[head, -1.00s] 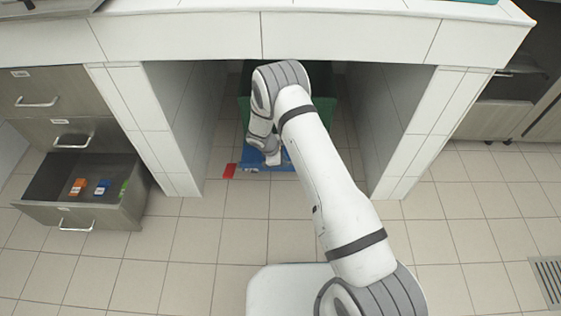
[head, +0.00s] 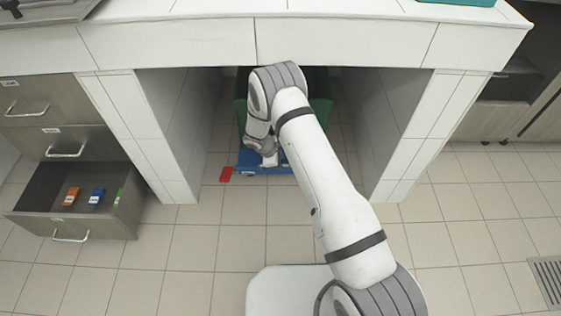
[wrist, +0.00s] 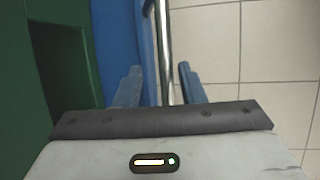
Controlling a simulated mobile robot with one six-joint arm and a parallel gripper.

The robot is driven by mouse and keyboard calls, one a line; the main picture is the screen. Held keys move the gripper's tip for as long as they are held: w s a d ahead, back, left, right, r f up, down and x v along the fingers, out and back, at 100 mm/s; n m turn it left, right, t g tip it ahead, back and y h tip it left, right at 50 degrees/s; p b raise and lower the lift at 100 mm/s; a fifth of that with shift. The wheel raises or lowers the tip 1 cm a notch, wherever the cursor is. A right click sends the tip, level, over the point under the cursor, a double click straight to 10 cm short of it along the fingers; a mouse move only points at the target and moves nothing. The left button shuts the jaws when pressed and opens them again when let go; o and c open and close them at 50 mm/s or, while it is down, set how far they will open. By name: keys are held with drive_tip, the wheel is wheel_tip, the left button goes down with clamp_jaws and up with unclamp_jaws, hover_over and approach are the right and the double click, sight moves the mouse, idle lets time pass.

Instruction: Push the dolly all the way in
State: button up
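The blue dolly (head: 286,170) carries a green crate (head: 321,112) and stands in the alcove under the white counter, its front end near the opening. My gripper (head: 268,160) is at the dolly's front edge, mostly hidden by my arm in the head view. In the wrist view my gripper (wrist: 158,82) has its fingers apart, on either side of a metal bar (wrist: 164,50) beside the blue dolly (wrist: 118,45). I cannot tell whether a finger touches the bar. The dolly's rear is hidden.
Tiled counter legs (head: 150,140) and (head: 415,140) flank the alcove. An open drawer (head: 75,200) with several small coloured items juts out at the left. The tiled floor in front is clear. A floor grate (head: 549,280) lies at the right.

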drive_tip(key=p+v, duration=0.2)
drive_tip(key=v, duration=0.5)
drive_tip(key=shift+a+r+p, duration=0.2)
drive_tip(key=shift+r+p, duration=0.15)
drive_tip(key=shift+p, duration=0.05)
drive_tip(key=shift+s, duration=0.1)
